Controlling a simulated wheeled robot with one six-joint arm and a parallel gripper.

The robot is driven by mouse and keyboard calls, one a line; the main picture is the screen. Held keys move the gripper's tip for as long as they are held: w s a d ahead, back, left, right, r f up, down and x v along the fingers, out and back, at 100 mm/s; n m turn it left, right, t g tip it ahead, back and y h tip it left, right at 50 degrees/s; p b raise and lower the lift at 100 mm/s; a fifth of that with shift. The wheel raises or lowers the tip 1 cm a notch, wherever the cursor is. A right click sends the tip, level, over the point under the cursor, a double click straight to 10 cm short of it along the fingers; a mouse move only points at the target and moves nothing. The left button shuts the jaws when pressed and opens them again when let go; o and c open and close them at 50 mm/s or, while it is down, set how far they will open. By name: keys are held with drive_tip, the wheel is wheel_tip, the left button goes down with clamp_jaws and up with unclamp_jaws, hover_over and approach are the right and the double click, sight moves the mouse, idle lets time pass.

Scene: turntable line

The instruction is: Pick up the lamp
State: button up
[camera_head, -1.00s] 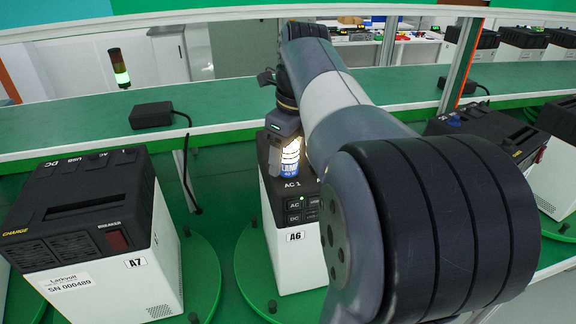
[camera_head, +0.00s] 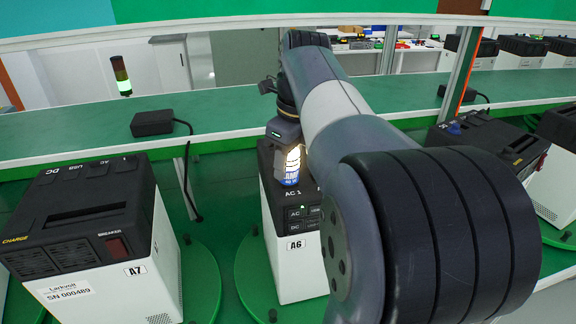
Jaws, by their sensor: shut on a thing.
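The lamp (camera_head: 291,166) is a small lit bulb with a blue, lettered base. It stands upright at the top of the box marked A6 (camera_head: 293,262), above its AC 1 label. My gripper (camera_head: 285,140) comes down from above and is shut on the lamp's upper part. My arm hides the right side of the A6 box and part of the gripper. I cannot tell whether the lamp's base is touching the box.
The box marked A7 (camera_head: 88,245) stands on a green turntable (camera_head: 202,275) at left. A black adapter (camera_head: 152,122) with a cable lies on the green shelf (camera_head: 60,140) behind. A signal tower (camera_head: 121,75) stands at back left. More boxes stand at right.

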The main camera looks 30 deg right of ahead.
wheel_tip(320, 180, up, 10)
drive_tip(key=shift+f+p, duration=0.1)
drive_tip(key=shift+p, duration=0.3)
idle(0.6)
